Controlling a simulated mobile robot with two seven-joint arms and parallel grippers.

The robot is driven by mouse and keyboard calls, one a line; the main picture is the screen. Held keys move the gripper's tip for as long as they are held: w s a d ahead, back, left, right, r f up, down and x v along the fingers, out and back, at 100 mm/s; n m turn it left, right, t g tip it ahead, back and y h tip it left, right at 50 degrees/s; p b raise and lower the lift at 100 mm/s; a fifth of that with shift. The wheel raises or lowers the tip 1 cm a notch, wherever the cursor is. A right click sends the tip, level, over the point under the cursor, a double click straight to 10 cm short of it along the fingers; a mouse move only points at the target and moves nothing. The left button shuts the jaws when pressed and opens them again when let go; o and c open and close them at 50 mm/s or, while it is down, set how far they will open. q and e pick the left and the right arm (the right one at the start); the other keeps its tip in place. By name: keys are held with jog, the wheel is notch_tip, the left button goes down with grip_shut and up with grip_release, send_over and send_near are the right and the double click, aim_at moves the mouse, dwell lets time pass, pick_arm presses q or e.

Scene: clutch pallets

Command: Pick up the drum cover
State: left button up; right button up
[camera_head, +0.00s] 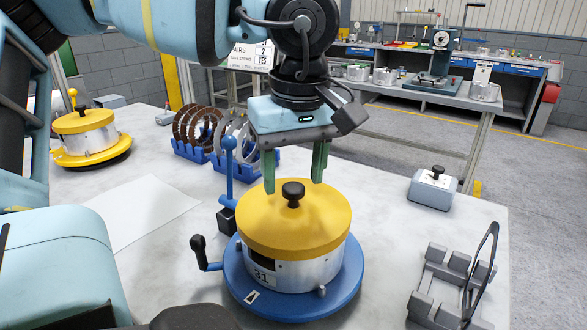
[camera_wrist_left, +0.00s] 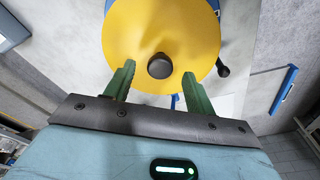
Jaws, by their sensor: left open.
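The drum cover (camera_head: 295,222) is a yellow disc with a black knob (camera_head: 293,193). It sits on a silver drum (camera_head: 290,272) marked 31, on a round blue base (camera_head: 330,295). My left gripper (camera_head: 294,188) is open above the cover, its green fingers on either side of the knob and apart from it. In the left wrist view the yellow cover (camera_wrist_left: 165,30) fills the upper middle, and the knob (camera_wrist_left: 160,66) lies between the fingertips of the left gripper (camera_wrist_left: 158,75). My right gripper is not seen.
A second yellow-topped drum (camera_head: 85,130) stands at the back left. Blue racks of discs (camera_head: 215,130) stand behind the cover. A blue lever (camera_head: 228,170) and a black-handled crank (camera_head: 200,250) are beside the base. A grey box (camera_head: 432,188) and a dark fixture (camera_head: 450,285) are at the right.

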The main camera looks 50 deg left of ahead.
aim_at(287, 186)
pick_arm(q)
jog(key=shift+f, duration=0.35)
grip_shut()
jog(key=shift+r, duration=0.1)
jog(key=shift+r, duration=0.45)
jog(key=r, duration=0.2)
jog(key=shift+s+a+r, duration=0.15)
jog(key=shift+s+r, duration=0.2)
jog(key=s+a+r, duration=0.1)
jog(key=s+a, duration=0.4)
jog(key=s, duration=0.9)
jog(key=shift+s+a, duration=0.15)
jog(key=shift+a, duration=0.05)
